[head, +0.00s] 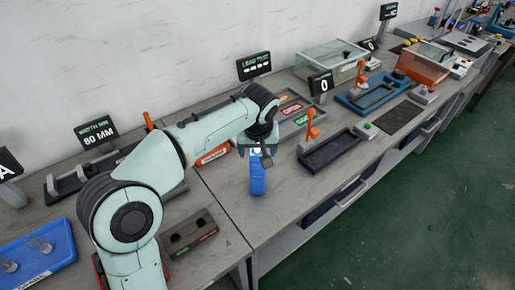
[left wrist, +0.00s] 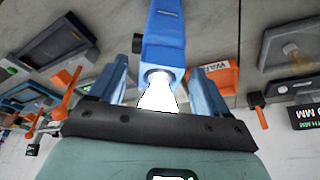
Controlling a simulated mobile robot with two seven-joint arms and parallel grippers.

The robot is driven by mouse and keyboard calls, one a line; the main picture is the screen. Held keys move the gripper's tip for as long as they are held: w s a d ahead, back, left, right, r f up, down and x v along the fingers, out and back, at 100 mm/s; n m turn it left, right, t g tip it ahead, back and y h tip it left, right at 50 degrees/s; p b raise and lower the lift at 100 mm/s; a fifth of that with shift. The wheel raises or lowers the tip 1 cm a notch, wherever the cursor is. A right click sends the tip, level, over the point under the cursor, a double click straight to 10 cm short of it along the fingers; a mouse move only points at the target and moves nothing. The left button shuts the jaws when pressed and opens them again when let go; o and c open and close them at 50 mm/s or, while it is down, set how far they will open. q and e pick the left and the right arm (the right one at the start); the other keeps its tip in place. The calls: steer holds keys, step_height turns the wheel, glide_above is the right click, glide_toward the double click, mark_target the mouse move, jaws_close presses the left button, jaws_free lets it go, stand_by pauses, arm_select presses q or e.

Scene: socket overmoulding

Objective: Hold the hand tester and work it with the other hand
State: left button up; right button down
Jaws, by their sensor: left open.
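The hand tester (head: 257,179) is a blue, elongated body in the middle of the head view, over the bench near its front edge. I cannot tell whether it rests on the bench. My left gripper (head: 258,148) is at its upper end, pointing down. In the left wrist view the tester (left wrist: 165,35) reaches from the top edge down between the two open fingers, with a bright white end towards the palm. A gap shows on either side of that end. My right gripper is not in view.
A dark tray (head: 328,152) with an orange lever (head: 312,123) lies to the right. Behind are a grey tray with coloured labels (head: 299,120) and a "LEAD TEST" sign (head: 254,66). A blue tray (head: 35,262) is at front left. Some bare bench (head: 292,195) lies right of the tester.

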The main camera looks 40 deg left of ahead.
arm_select(q)
steer(key=shift+r, duration=0.1)
steer(key=p+v, duration=0.3)
steer(key=v, duration=1)
steer(key=shift+s, duration=0.1)
